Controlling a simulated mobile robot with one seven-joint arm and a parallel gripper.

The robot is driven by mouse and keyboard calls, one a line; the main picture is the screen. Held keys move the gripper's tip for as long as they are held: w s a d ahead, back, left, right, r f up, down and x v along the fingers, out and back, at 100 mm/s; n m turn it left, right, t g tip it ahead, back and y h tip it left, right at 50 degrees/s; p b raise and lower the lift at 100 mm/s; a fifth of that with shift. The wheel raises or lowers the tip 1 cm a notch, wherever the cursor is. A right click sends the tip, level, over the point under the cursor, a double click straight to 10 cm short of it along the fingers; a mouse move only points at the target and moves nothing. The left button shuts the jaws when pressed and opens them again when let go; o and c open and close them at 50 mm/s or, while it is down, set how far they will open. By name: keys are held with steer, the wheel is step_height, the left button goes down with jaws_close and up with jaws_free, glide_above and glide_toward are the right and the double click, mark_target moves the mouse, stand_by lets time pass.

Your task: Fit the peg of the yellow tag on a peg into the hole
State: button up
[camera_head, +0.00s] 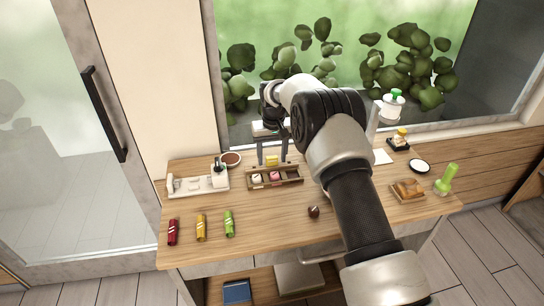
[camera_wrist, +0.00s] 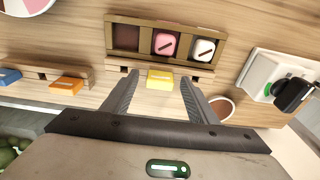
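The yellow tag (camera_wrist: 160,80) is a small flat block at the ledge of the brown wooden tray (camera_wrist: 202,57) in the wrist view. It also shows in the head view (camera_head: 271,160), at the tray's back edge. My gripper (camera_wrist: 158,78) is open, with one finger on each side of the tag and a gap on both sides. In the head view my gripper (camera_head: 272,161) points down at the back of the tray (camera_head: 290,184). The tag's peg and the hole beneath it are hidden. Small dark marks show on the ledge either side of the tag.
The tray holds a pink sweet (camera_wrist: 165,44) and a white sweet (camera_wrist: 203,48); its third compartment looks empty. An orange tag (camera_wrist: 66,85) and a blue tag (camera_wrist: 8,76) stand to the left in the wrist view. A brown bowl (camera_wrist: 221,107) is close right of the gripper.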

steer(key=shift+r, duration=0.15)
step_height(320, 180, up, 17)
steer(key=s, duration=0.2)
steer(key=shift+d, duration=0.25)
steer(key=s+d+r+m+t+p, duration=0.1)
steer(key=s+d+r+p, duration=0.1)
steer(key=s+d+r, duration=0.55)
steer(key=s+d+r+t+p, duration=0.15)
steer(key=s+d+r, duration=0.25)
steer(key=s+r, duration=0.6)
steer(key=s+d+m+t+p, duration=0.1)
steer(key=s+d, duration=0.3)
steer(key=s, duration=0.7)
steer(key=s+d+f+m+p, duration=0.1)
steer(key=s+d, duration=0.2)
steer(key=s, duration=0.8)
steer(key=shift+s+d+t+p, duration=0.25)
steer(key=shift+d+t+p, duration=0.05)
steer(key=shift+d+t, duration=0.1)
